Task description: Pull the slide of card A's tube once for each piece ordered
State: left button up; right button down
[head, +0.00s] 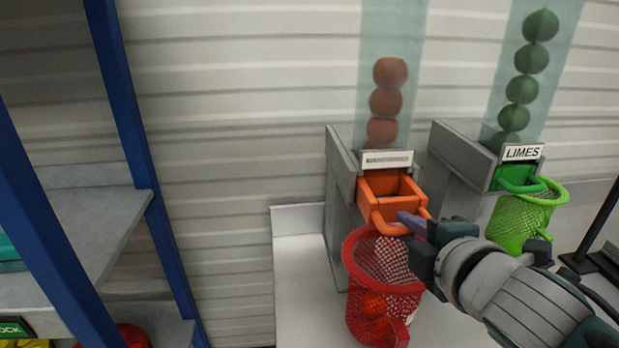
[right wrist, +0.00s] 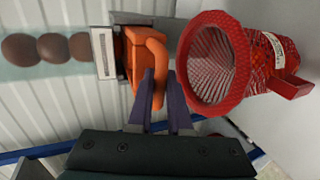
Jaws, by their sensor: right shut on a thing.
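The orange slide (head: 384,183) sticks out of its grey dispenser below a clear tube (head: 390,40) with several orange fruits stacked in it. The slide's open frame looks empty. My right gripper (head: 408,224) is shut on the slide's handle; in the right wrist view its purple fingers (right wrist: 161,88) are at the orange handle (right wrist: 156,60). The green slide (head: 517,177) of the tube labelled LIMES (head: 522,152) sits close in under its label. The label (head: 387,160) over the orange slide is too blurred to read. No order card shows. My left gripper is out of view.
A red mesh basket (head: 362,250) stands below the orange slide with at least one orange fruit (head: 374,304) inside. A green mesh basket (head: 528,215) stands below the lime slide. A blue-framed shelf (head: 130,110) is at the left. The white counter (head: 300,290) is bare left of the red basket.

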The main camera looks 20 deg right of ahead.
aim_at(398, 209)
jog(key=shift+w+d+f+b, duration=0.1)
jog(key=shift+w+d+b, duration=0.15)
jog(key=shift+w, duration=0.75)
jog(key=shift+w+d+f+b, duration=0.15)
jog(key=shift+w+b, duration=0.2)
jog(key=shift+w, duration=0.7)
jog(key=shift+w+d+b, duration=0.2)
jog(key=shift+w+b, duration=0.1)
jog(key=shift+w, duration=0.7)
jog(key=c, duration=1)
grip_release()
jog(key=shift+s+a, duration=0.1)
jog(key=shift+o, duration=1)
jog(key=shift+r, duration=0.1)
jog(key=shift+r, duration=0.1)
